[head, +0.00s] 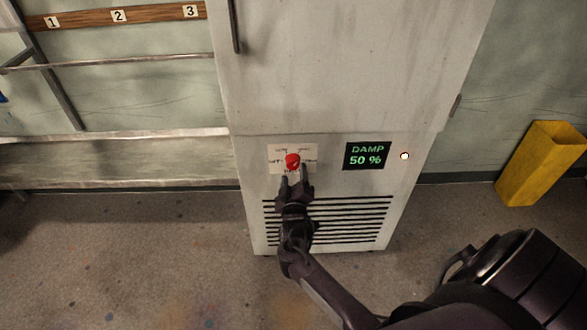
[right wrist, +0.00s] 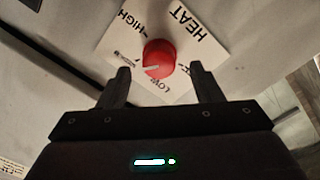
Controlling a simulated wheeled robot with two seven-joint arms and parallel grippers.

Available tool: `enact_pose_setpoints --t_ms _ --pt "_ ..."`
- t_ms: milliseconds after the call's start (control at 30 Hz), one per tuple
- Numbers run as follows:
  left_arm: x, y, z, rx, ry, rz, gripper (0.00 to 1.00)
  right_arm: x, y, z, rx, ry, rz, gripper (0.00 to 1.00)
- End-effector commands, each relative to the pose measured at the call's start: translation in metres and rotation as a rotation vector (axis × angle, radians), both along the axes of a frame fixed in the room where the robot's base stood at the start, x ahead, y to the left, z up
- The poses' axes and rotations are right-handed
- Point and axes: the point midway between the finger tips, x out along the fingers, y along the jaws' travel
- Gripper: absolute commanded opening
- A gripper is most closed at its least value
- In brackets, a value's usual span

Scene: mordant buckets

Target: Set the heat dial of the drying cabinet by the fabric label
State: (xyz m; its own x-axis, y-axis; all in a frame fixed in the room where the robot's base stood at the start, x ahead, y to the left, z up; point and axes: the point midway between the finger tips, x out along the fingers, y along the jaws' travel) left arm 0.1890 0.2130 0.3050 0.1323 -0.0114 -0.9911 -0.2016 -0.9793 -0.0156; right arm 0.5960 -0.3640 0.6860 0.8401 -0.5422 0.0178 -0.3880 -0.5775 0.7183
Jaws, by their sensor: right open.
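The drying cabinet (head: 340,80) is a tall grey metal box. Its red heat dial (head: 292,160) sits on a cream plate (head: 277,166). In the right wrist view the dial (right wrist: 160,52) has a white pointer line aimed left and slightly down in the picture; the plate (right wrist: 205,50) reads HEAT, HIGH and LOW, with other marks partly hidden or too small. My right gripper (head: 295,177) is open just in front of and below the dial. Its fingers (right wrist: 160,75) are spread on either side, apparently not gripping it. No fabric label is clearly identifiable. My left gripper is not in view.
A display (head: 367,155) beside the dial reads DAMP 50 %, with a small white light (head: 404,156) to its right. Vent slots (head: 350,220) lie below. A rack with numbers 1, 2, 3 (head: 118,15) stands left; a yellow bin (head: 540,165) stands right.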

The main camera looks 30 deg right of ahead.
Motion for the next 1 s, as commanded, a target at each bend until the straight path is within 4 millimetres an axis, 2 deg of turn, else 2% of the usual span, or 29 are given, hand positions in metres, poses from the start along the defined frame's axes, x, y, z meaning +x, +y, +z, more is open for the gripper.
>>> enact_pose_setpoints --t_ms 100,300,567,800,867,967,1000 --pt "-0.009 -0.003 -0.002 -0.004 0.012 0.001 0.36 -0.018 0.012 -0.001 0.001 0.002 0.001 0.59" --pt "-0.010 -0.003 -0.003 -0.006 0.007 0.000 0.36 -0.033 0.021 -0.001 0.000 0.000 0.000 0.59" --pt "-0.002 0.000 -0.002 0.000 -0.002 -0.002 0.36 -0.034 0.023 -0.001 0.000 0.000 0.000 0.59" --pt "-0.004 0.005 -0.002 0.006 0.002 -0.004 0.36 -0.034 0.022 -0.001 0.000 0.000 0.000 0.59" --pt "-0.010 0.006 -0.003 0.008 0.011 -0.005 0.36 -0.034 0.023 -0.001 0.001 0.002 0.001 0.59" --pt "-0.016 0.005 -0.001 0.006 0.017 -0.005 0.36 -0.037 0.027 -0.013 0.022 0.030 0.021 0.59" --pt "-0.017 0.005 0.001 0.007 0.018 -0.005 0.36 -0.040 0.031 -0.025 0.042 0.058 0.036 0.59"
